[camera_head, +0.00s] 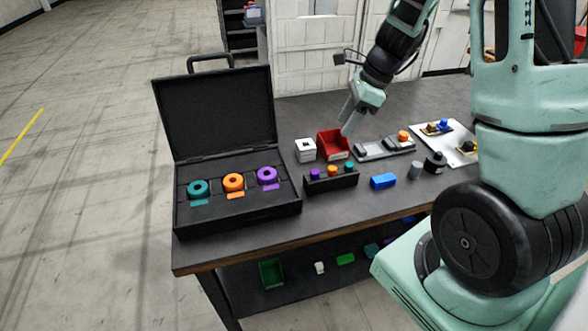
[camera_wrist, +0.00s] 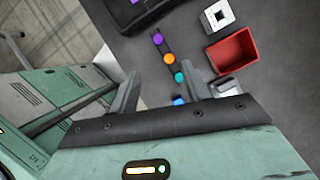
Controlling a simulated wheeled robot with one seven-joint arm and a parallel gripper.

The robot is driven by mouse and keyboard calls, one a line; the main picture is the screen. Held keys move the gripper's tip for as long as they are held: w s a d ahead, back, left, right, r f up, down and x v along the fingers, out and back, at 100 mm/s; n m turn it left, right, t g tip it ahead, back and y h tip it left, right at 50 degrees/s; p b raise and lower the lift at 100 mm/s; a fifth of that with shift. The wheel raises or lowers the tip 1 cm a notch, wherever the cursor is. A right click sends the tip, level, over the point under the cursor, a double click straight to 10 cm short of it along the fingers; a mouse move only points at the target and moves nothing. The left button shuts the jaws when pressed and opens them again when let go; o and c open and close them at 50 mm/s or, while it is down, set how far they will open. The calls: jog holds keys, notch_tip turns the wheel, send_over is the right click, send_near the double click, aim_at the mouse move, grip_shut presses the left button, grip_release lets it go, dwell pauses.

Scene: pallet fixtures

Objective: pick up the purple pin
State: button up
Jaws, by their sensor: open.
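The purple pin (camera_head: 315,173) stands upright at the left end of a black block (camera_head: 342,183) on the table, in a row with an orange pin (camera_head: 332,170) and a teal pin (camera_head: 349,166). In the wrist view the purple pin (camera_wrist: 158,39) is at the far end of the row, beyond the orange pin (camera_wrist: 169,59) and the teal pin (camera_wrist: 179,77). My gripper (camera_head: 347,125) is open and empty, above and behind the block near the red bin. In the wrist view its fingers (camera_wrist: 165,85) are spread apart, with the row between and beyond them.
A red bin (camera_head: 333,145) and a white box with a square hole (camera_head: 305,150) stand behind the block. An open black case (camera_head: 240,212) with teal, orange and purple rings is at the left.

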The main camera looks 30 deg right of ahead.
aim_at(315, 171)
jog(key=x, duration=1.6)
jog(key=shift+s+a+f, duration=0.15)
jog(key=shift+a+f, duration=0.15)
jog(key=shift+f, duration=0.05)
grip_shut()
